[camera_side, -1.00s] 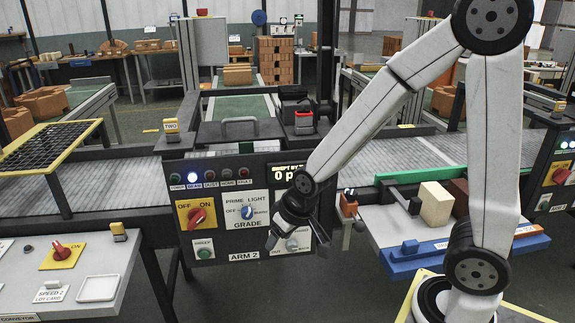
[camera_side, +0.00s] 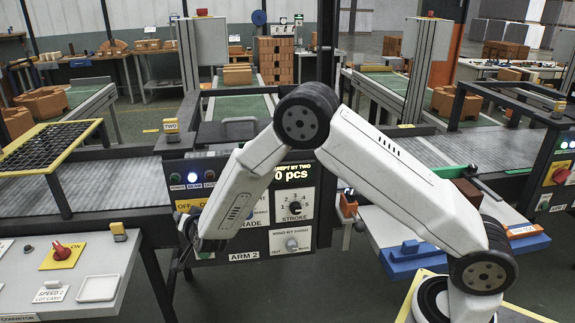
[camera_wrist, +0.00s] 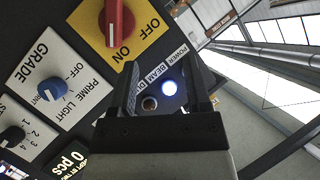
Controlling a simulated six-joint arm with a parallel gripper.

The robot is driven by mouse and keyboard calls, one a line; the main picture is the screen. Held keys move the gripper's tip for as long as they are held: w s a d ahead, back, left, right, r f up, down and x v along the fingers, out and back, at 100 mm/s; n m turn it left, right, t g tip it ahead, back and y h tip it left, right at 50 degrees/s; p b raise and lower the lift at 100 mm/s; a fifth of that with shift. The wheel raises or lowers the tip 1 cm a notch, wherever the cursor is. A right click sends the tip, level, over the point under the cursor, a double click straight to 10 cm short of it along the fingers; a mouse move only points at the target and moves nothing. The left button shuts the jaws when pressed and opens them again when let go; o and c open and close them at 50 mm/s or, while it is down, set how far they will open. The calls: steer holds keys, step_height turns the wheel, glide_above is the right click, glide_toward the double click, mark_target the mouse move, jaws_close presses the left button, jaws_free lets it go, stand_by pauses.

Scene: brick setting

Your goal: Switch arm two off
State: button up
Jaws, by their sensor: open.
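The arm two panel (camera_side: 262,258), marked ARM 2, carries a yellow OFF/ON plate (camera_side: 184,206), mostly covered by my arm in the side view. In the wrist view, the yellow plate (camera_wrist: 146,39) bears a red rotary switch (camera_wrist: 117,20) at the top, cut by the frame edge. Its white-marked end points toward ON. My gripper (camera_wrist: 166,85) is open and empty, beside the plate and in front of the indicator lamps. In the side view my gripper (camera_side: 188,243) is at the panel's left edge, partly hidden by my forearm.
A lit lamp (camera_wrist: 170,88) and a dark lamp (camera_wrist: 149,103) show between my fingers. The blue grade knob (camera_wrist: 51,88) and stroke knob (camera_wrist: 12,134) lie left in the wrist view. A separate red conveyor switch (camera_side: 62,251) is on the left table.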

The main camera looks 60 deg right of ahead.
step_height(320, 180, down, 7)
steer(key=s+m+h, duration=0.1)
steer(key=m+h, duration=0.6)
steer(key=h, duration=0.1)
steer(key=shift+s+a, duration=0.15)
steer(key=shift+f, duration=0.1)
steer(key=x, duration=0.8)
steer(key=shift+s+f, duration=0.1)
steer(key=shift+f, duration=0.05)
jaws_close()
